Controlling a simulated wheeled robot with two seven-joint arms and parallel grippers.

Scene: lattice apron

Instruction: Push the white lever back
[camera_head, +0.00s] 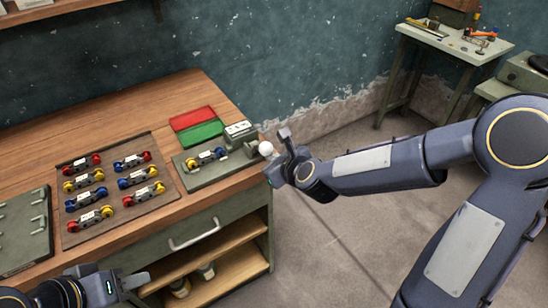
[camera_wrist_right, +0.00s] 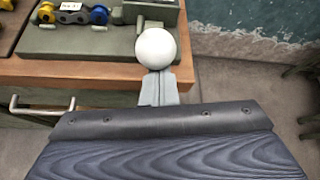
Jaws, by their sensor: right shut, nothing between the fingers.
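The white lever's round knob (camera_head: 266,148) stands at the right end of a grey-green fixture (camera_head: 215,171) on the workbench. My right gripper (camera_head: 274,160) is shut and empty, close to the knob on its near right side. In the right wrist view the white knob (camera_wrist_right: 156,48) is just beyond the shut fingertips (camera_wrist_right: 158,84), which overlap its lower edge; I cannot tell whether they touch. The lever's shaft is hidden behind the knob. My left gripper (camera_head: 132,281) is low at the left front of the bench, apart from the fixture; its fingers are not clear.
A blue and yellow part (camera_head: 206,158) sits on the fixture. A brown mat (camera_head: 108,215) holds several coloured parts to the left. Red (camera_head: 192,118) and green (camera_head: 201,132) trays lie behind. The bench's right edge is beside the lever, with open floor beyond.

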